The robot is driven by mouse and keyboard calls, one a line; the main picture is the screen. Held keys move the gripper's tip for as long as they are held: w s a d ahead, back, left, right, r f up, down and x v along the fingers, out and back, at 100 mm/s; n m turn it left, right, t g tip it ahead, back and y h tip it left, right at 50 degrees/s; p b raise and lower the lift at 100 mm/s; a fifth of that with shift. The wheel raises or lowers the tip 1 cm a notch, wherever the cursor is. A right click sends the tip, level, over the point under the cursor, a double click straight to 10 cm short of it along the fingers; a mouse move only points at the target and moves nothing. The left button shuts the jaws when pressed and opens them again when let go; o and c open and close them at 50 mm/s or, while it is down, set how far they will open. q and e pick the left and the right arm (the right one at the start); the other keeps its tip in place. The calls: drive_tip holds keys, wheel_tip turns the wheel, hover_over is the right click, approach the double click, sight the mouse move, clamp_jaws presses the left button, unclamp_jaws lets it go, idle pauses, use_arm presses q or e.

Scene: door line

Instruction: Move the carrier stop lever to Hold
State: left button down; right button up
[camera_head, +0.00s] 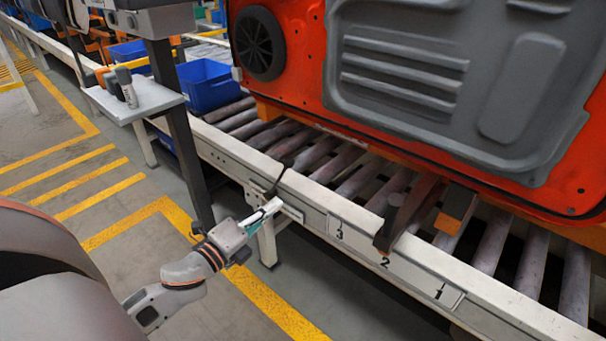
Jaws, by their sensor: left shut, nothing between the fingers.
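My left gripper (268,210) is shut and empty, its fingertips at the conveyor's side rail. A thin dark lever (279,181) rises from there, tilted up and to the right; it looks like the carrier stop lever. Its lower end is partly hidden by the fingers, and I cannot tell whether they touch it. A pale bracket (292,213) shows on the rail just right of the fingertips. No Hold marking is readable. The orange-red carrier (300,75) with a grey door panel (400,85) stands over the rollers. My right gripper is not in view.
The side rail (340,211) carries the numbers 3, 2 and 1. A dark post (187,150) with a small shelf (150,98) rises left of my gripper. Blue bins (207,88) sit behind. Yellow-striped floor is open in front.

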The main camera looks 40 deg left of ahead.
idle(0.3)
use_arm(q)
drive_tip(key=w+a+r+b, duration=0.1)
drive_tip(key=w+a, duration=0.2)
drive_tip(key=w, duration=0.8)
drive_tip(key=shift+a+r, duration=0.15)
drive_tip(key=shift+a, duration=0.05)
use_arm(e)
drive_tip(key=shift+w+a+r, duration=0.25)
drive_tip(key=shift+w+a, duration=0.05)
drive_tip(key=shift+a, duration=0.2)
use_arm(q)
drive_tip(key=shift+r, duration=0.1)
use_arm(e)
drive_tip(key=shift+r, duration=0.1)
use_arm(q)
drive_tip(key=a+r+n+p, duration=0.1)
drive_tip(key=a+n+p, duration=0.2)
drive_tip(key=a+n, duration=0.3)
drive_tip(key=w+a+r+n+p, duration=0.1)
drive_tip(key=a+n+p, duration=0.2)
drive_tip(key=a, duration=1.1)
drive_tip(key=n, duration=0.2)
drive_tip(key=shift+w+a+r+n+g, duration=0.2)
drive_tip(key=shift+a+r+n+g, duration=0.1)
drive_tip(key=shift+a+n, duration=0.1)
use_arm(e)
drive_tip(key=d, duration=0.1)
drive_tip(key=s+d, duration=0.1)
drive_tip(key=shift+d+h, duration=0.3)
